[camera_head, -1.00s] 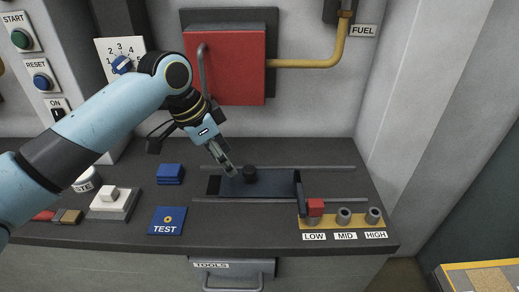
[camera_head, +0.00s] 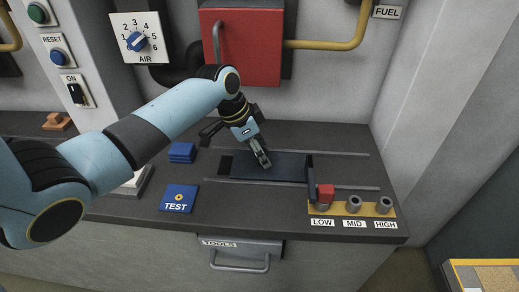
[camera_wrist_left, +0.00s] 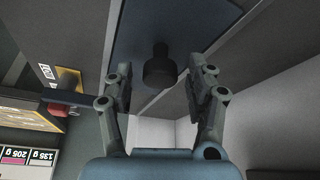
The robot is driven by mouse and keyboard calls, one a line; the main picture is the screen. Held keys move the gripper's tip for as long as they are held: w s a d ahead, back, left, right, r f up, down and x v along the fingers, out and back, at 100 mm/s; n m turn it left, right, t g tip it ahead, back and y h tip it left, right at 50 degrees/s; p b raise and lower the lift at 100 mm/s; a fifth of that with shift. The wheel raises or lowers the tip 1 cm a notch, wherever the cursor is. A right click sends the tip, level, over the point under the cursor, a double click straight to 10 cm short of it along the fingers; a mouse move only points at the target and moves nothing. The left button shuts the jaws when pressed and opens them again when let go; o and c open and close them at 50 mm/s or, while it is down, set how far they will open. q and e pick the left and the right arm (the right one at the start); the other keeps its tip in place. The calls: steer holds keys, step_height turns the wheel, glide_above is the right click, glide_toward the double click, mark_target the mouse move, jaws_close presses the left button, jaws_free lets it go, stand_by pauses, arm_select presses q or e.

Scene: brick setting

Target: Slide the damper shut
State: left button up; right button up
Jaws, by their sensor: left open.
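The damper is a dark blue sliding plate (camera_head: 288,166) between two grey rails (camera_head: 340,153) on the bench. A narrow dark gap (camera_head: 225,165) shows at its left end. Its black knob (camera_wrist_left: 160,74) shows in the left wrist view; my gripper hides it in the head view. My left gripper (camera_head: 263,162) is low over the plate. In the wrist view, the open fingers of that gripper (camera_wrist_left: 163,88) stand either side of the knob, with space between them and it. My right gripper is in neither view.
Blue pads (camera_head: 182,152) and a TEST card (camera_head: 179,198) lie to the left. A red box (camera_head: 240,45) is on the wall behind.

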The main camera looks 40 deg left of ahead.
arm_select(q)
steer(key=shift+c, duration=0.4)
steer(key=c, duration=0.5)
jaws_close()
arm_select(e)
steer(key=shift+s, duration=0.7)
arm_select(q)
steer(key=shift+s+a, duration=0.1)
steer(key=s+a, duration=0.1)
steer(key=s+a+p, duration=0.1)
steer(key=a, duration=0.1)
steer(key=s+a+p, duration=0.1)
steer(key=a, duration=0.1)
steer(key=shift+w+d, duration=0.1)
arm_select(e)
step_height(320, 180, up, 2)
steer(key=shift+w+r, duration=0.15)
